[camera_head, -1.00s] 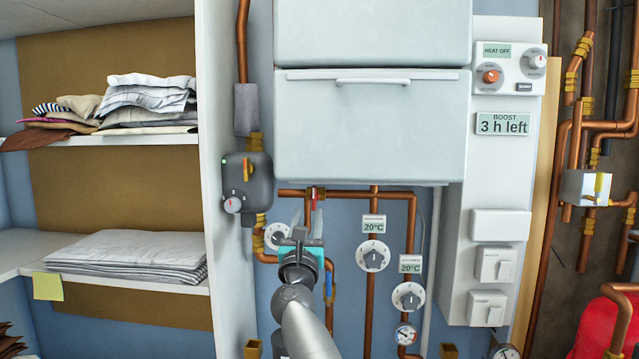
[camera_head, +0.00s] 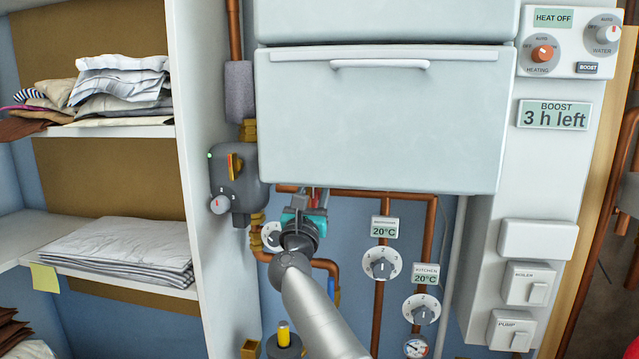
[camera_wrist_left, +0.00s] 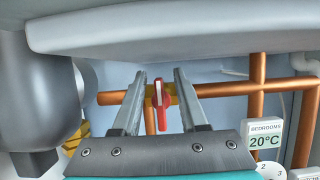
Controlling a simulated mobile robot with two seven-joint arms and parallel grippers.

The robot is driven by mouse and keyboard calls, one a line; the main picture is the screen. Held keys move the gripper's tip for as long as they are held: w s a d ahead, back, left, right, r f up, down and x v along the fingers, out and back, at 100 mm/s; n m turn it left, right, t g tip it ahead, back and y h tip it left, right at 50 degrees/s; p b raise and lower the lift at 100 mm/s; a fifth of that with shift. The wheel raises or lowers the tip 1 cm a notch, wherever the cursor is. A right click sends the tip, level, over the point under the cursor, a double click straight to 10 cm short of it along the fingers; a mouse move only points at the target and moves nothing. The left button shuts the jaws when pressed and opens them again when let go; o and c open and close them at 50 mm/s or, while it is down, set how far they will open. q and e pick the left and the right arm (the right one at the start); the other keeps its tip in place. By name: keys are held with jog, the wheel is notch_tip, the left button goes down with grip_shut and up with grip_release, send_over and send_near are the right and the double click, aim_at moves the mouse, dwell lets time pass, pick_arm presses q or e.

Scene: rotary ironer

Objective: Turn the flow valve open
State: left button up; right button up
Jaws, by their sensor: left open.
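A valve with a red lever handle (camera_wrist_left: 161,95) sits on a copper pipe under the white boiler casing. Its brass body (camera_wrist_left: 170,88) shows behind the lever, which stands upright in the wrist picture, across the horizontal pipe. No label on it is readable. My left gripper (camera_wrist_left: 160,74) is open, with one finger on each side of the red lever and a visible gap to both. In the head view my left gripper (camera_head: 311,198) is just below the boiler's lower edge and mostly hides the valve. My right gripper is not in view.
The boiler casing (camera_head: 385,125) hangs close above the gripper. A grey pump unit (camera_head: 235,185) is at left. Thermostat dials for bedrooms (camera_head: 381,264) and kitchen (camera_head: 421,309) are at right. Shelves with folded cloth (camera_head: 125,250) stand at far left.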

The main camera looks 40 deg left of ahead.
pick_arm(q)
jog(key=shift+s, duration=0.15)
jog(key=shift+c, duration=0.5)
grip_shut()
